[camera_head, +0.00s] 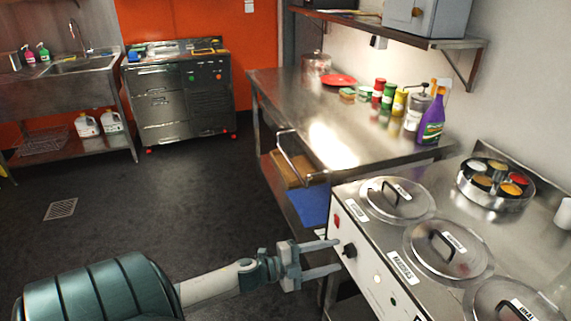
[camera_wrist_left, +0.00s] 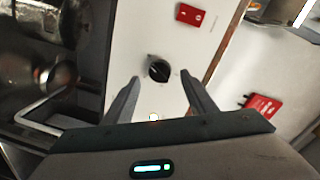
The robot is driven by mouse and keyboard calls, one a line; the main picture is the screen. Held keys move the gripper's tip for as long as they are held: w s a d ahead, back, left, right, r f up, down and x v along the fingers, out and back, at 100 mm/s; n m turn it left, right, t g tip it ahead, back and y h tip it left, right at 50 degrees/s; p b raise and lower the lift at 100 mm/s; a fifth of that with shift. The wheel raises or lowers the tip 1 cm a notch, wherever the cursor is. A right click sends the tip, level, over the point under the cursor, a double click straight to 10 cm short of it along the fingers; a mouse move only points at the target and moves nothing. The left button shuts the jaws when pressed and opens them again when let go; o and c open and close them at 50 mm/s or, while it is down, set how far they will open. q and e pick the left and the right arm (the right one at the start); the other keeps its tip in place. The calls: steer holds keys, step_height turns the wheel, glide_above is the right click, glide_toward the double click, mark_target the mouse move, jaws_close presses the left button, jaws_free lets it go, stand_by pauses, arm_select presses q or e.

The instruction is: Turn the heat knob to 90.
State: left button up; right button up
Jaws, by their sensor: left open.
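The heat knob is a round black knob (camera_head: 349,250) on the white front panel (camera_head: 371,272) of the steel warmer at the right of the head view. It also shows in the left wrist view (camera_wrist_left: 158,69), with a slanted ridge across its face. My left gripper (camera_head: 338,256) is open in front of the panel. In the left wrist view its two fingertips (camera_wrist_left: 160,78) stand on either side of the knob, just short of it, with gaps at both sides. I cannot read any numbers around the knob. My right gripper is not in view.
A red switch (camera_head: 337,221) sits on the panel near the knob. Lidded pots (camera_head: 396,199) and a round spice tin (camera_head: 496,184) are on top of the warmer.

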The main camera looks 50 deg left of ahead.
arm_select(q)
steer(key=f+b+v, duration=0.1)
steer(key=b+v, duration=0.1)
steer(key=v, duration=1.1)
steer(key=shift+s+r, duration=0.35)
steer(key=shift+r, duration=0.2)
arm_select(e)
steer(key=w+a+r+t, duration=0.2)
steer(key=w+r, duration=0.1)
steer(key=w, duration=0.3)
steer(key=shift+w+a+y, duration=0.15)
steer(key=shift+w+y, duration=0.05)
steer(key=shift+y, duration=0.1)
